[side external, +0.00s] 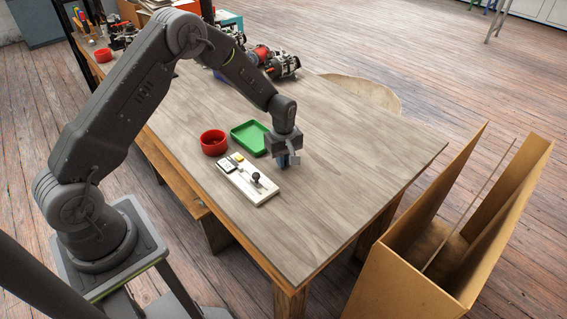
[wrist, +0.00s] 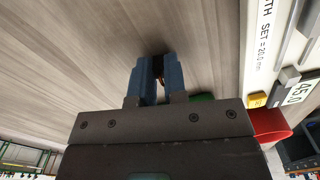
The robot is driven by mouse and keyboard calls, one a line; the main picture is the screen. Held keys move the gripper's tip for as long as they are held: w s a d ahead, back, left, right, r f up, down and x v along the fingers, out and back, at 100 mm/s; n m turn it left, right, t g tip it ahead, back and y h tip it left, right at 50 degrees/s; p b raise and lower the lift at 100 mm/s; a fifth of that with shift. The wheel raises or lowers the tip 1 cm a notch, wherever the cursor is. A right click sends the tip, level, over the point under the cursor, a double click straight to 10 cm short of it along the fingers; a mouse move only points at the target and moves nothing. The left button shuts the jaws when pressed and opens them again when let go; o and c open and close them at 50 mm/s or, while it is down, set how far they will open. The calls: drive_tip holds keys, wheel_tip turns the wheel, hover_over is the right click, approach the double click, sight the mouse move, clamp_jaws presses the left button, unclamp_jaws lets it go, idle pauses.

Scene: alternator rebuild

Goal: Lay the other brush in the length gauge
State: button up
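My gripper (side external: 286,160) hangs low over the table, to the right of the green tray and beside the length gauge. In the wrist view, its blue fingers (wrist: 157,68) are close together on a small dark piece with a coppery strand, which looks like a brush (wrist: 158,66); most of it is hidden by the fingers. The white length gauge (side external: 264,200) lies on the table with a black knob and a small display. Its edge also shows at the right of the wrist view (wrist: 256,60), with "SET = 20.0 mm" printed on it and a reading of 45.0.
A green tray (side external: 233,138) stands behind the gauge and looks empty. A red bowl (side external: 213,142) stands left of the tray. Alternator parts (side external: 283,65) lie farther back. The table's right part is clear. A tan open box (side external: 412,283) stands beyond the table's edge.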

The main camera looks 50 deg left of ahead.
clamp_jaws()
drive_tip(key=shift+r, duration=2.5)
drive_tip(key=s+r+n, duration=0.1)
drive_tip(key=s, duration=0.2)
drive_tip(key=s+a+r+n, duration=0.1)
drive_tip(key=s, duration=0.3)
drive_tip(key=s+a+r, duration=0.1)
drive_tip(key=s, duration=0.3)
drive_tip(key=shift+a+r+n, duration=0.2)
drive_tip(key=shift+r+n, duration=0.05)
drive_tip(key=shift+n, duration=0.15)
drive_tip(key=shift+s, duration=0.25)
drive_tip(key=shift+f, duration=2.45)
